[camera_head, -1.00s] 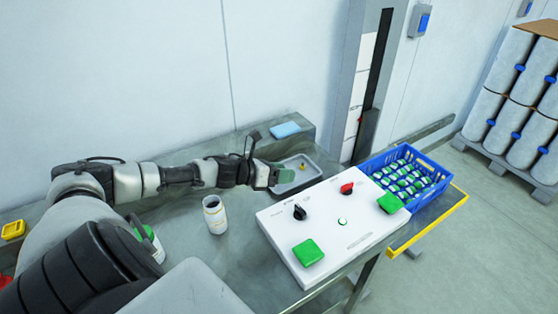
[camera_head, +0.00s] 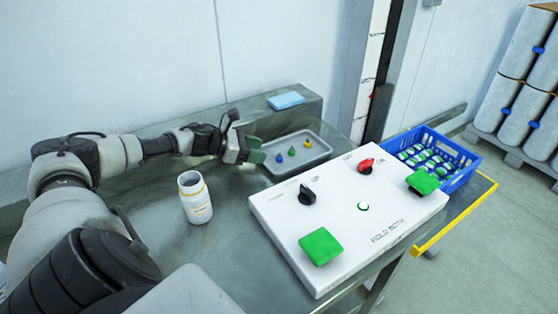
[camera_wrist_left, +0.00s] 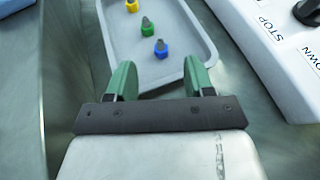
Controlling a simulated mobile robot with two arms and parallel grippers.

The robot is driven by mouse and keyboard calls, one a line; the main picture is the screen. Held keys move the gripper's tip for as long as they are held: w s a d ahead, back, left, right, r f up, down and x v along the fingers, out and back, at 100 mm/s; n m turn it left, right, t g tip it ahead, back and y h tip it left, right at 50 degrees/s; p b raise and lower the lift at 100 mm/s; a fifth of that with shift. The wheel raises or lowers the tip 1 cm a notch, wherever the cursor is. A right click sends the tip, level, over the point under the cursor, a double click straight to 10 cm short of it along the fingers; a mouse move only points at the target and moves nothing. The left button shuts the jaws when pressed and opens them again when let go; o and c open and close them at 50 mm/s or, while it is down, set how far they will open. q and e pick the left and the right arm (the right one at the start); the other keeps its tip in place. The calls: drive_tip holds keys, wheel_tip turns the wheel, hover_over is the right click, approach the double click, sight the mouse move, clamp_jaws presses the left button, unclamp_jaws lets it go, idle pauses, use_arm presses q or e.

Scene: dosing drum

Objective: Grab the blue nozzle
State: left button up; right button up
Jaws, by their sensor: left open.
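The blue nozzle (camera_head: 279,158) stands in a grey tray (camera_head: 318,164), beside a green nozzle (camera_head: 292,151) and a yellow nozzle (camera_head: 307,143). In the left wrist view the blue nozzle (camera_wrist_left: 161,49) is the nearest of the three, ahead of and between the fingers. My left gripper (camera_head: 256,150) has green fingers and is open and empty at the tray's left edge. In the left wrist view the left gripper (camera_wrist_left: 160,82) has its fingertips at the tray's near end, apart from the nozzle. My right gripper does not show.
A white control panel (camera_head: 345,241) with green pads and knobs stands right of the tray. An open white bottle (camera_head: 195,198) stands in front of my left arm. A blue crate (camera_head: 462,160) holds several green-and-white items. A light blue block (camera_head: 286,100) lies on the back ledge.

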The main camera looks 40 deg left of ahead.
sight(276, 157)
use_arm(q)
drive_tip(key=shift+w+d, duration=0.4)
drive_tip(key=p+x, duration=0.2)
drive_tip(key=x, duration=0.2)
drive_tip(key=shift+w+f, duration=0.1)
drive_tip(key=shift+w, duration=0.1)
drive_tip(key=shift+w+d+f, duration=0.3)
drive_tip(key=shift+w, duration=0.05)
drive_tip(key=shift+s, duration=0.1)
clamp_jaws()
